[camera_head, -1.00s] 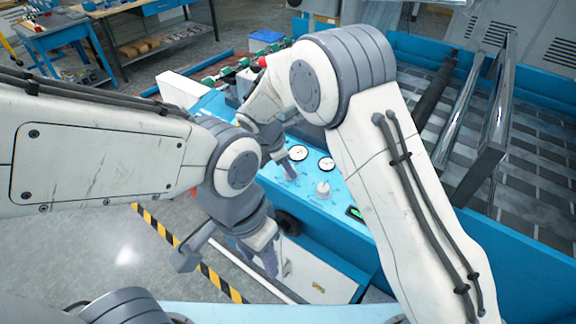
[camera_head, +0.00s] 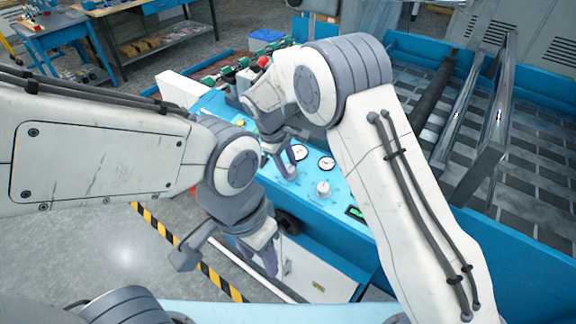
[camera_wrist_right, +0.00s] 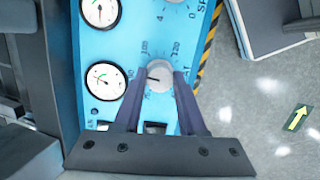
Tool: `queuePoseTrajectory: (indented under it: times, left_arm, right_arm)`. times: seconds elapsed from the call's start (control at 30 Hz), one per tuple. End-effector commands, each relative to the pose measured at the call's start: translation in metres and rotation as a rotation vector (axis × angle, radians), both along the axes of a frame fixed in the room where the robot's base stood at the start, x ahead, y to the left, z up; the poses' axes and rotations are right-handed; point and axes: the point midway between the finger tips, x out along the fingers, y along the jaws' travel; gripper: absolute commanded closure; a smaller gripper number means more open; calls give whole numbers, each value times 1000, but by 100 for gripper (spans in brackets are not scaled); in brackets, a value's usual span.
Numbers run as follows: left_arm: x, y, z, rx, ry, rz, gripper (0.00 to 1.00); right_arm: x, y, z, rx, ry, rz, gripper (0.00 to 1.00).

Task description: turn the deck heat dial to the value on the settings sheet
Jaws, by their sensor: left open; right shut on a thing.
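The deck heat dial (camera_wrist_right: 158,76) is a pale round knob on the blue control panel (camera_wrist_right: 115,62), with a dark pointer mark toward the left of the wrist view. My right gripper (camera_wrist_right: 160,84) is shut on this dial, one finger at each side. In the head view my right gripper (camera_head: 288,168) is over the panel and hides much of the dial. My left gripper (camera_head: 268,262) is open and empty, low in front of the panel. I cannot make out a settings sheet.
Two white gauges (camera_wrist_right: 105,80) (camera_wrist_right: 100,10) sit beside the dial. A speed knob (camera_head: 323,190) is next to it, with a green display (camera_head: 355,212) further right. A red button (camera_head: 263,61) is at the panel's far end.

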Motion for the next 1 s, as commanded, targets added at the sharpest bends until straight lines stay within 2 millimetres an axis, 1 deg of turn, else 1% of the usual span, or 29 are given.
queuePoseTrajectory:
  times: [0.2,0.5,0.73,1.0]
  left_arm:
    - [0,0,-1,0,0,0,50]
    - [0,0,-3,0,0,0,50]
    - [0,0,-4,0,0,0,50]
    - [0,0,-4,0,0,0,50]
  right_arm:
    - [1,0,1,36,-27,-187,100]
    - [1,0,1,70,-51,-379,100]
    - [1,0,1,84,-62,-457,100]
    - [1,0,1,89,-66,-482,100]
